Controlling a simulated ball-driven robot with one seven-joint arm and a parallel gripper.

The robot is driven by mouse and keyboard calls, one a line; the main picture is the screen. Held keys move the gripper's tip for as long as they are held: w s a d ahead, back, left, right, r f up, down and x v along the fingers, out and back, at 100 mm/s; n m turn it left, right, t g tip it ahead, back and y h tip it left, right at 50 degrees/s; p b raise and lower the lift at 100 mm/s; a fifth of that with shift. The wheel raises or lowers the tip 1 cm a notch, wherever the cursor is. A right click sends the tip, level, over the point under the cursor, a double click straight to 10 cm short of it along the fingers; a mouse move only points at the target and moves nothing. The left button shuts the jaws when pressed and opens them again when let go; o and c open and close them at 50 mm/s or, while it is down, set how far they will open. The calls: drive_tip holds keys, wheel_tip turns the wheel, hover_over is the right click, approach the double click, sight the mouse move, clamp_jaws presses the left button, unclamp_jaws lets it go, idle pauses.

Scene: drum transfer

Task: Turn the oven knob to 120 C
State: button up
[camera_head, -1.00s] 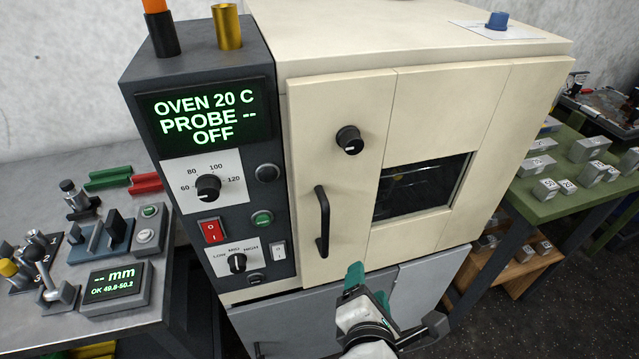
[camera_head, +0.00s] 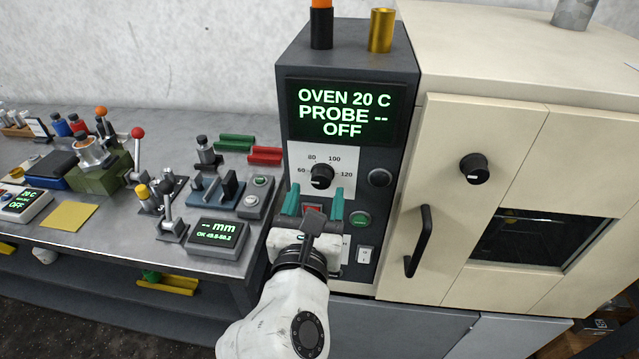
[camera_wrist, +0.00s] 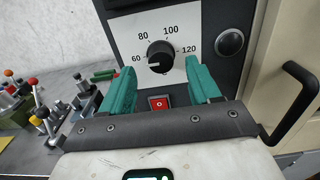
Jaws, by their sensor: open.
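The oven knob (camera_head: 321,176) is black and round on a white dial plate marked 60, 80, 100 and 120. It also shows in the wrist view (camera_wrist: 160,56), its white mark toward the lower left, near the 60 side. The oven display (camera_head: 346,110) reads OVEN 20 C, PROBE --, OFF. My gripper (camera_head: 315,200) is open, its two teal fingers spread just below the knob in the picture. In the wrist view the knob appears between and beyond the fingertips (camera_wrist: 161,72), with nothing held. The gripper hides the lower panel controls in the head view.
A red switch (camera_wrist: 158,103) sits below the knob, and a green button (camera_head: 360,219) and dark round button (camera_head: 380,177) to its right. The oven door handle (camera_head: 419,240) sticks out further right. A cluttered grey bench (camera_head: 110,240) stands on the left.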

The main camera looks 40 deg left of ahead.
sight(320, 182)
drive_tip(key=shift+x, duration=1.8)
drive_tip(key=shift+c, duration=0.3)
drive_tip(key=c, duration=1)
